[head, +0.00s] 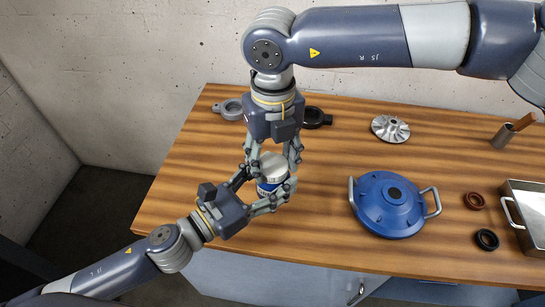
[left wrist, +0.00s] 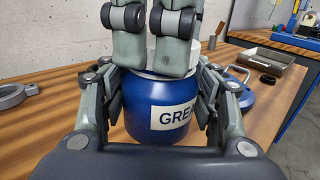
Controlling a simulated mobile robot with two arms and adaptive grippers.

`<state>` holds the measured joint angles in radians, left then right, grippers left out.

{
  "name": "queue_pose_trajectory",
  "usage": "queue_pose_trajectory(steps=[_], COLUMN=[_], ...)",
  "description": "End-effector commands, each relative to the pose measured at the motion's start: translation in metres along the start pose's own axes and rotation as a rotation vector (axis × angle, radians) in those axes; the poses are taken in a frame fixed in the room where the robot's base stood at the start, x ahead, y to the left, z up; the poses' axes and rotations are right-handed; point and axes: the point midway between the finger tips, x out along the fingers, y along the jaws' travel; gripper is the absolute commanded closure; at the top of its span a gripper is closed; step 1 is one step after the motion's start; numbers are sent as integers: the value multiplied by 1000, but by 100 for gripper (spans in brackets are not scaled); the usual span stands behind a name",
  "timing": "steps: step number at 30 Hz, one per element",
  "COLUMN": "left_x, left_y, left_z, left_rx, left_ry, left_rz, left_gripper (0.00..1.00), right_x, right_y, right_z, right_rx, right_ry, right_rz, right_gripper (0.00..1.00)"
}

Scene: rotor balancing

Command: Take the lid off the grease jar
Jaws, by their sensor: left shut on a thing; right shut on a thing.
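The grease jar (head: 269,187) is blue with a white label and stands upright over the wooden table near its left part. In the left wrist view the jar (left wrist: 160,112) shows part of its label, reading "GRE". My left gripper (head: 262,194) is shut on the jar's body from the front left. The pale lid (head: 273,166) is at the top of the jar. My right gripper (head: 273,160) comes from above and is shut on the lid. The right fingers cover much of the lid in the left wrist view, so any gap below it is hard to tell.
A blue round housing (head: 376,221) with two handles stands right of the jar. A grey clamp (head: 230,109) and a black one (head: 318,117) lie at the back.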

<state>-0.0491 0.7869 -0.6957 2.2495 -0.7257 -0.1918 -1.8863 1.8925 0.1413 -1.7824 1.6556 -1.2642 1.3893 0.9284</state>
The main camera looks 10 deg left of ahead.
Motion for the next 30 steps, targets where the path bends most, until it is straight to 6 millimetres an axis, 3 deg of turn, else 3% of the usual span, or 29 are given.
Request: queue_pose_trajectory(steps=[30], left_x=[0], left_y=[-4], left_z=[3], left_rx=[0], left_ry=[-8], left_rz=[-10], left_gripper=[100], right_x=[-2], right_y=[-2], right_z=[4], right_rx=[-1802], right_ry=[-15], right_rz=[2], right_gripper=[81])
